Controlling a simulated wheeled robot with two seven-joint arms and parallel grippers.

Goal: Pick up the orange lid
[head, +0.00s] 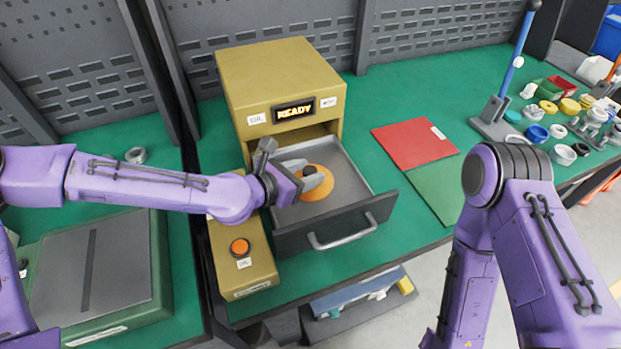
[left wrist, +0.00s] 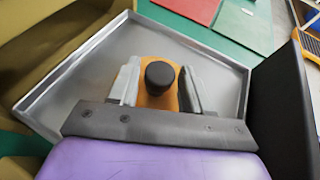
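The orange lid (head: 316,183) lies in the open grey drawer (head: 345,168) of the yellow testing machine (head: 278,85). It is round with a dark knob, and it also shows in the left wrist view (left wrist: 155,105). My left gripper (head: 309,177) is over the lid inside the drawer. In the left wrist view its two grey fingers (left wrist: 158,85) stand on either side of the knob, with gaps visible between knob and fingers. My fingers hide part of the lid. My right arm shows at the right, but its gripper is out of view.
The drawer front with its handle (head: 343,236) sticks out toward me. Red (head: 414,143) and green (head: 432,188) mats lie to the right. Several small parts and a blue press lever (head: 517,62) are farther right.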

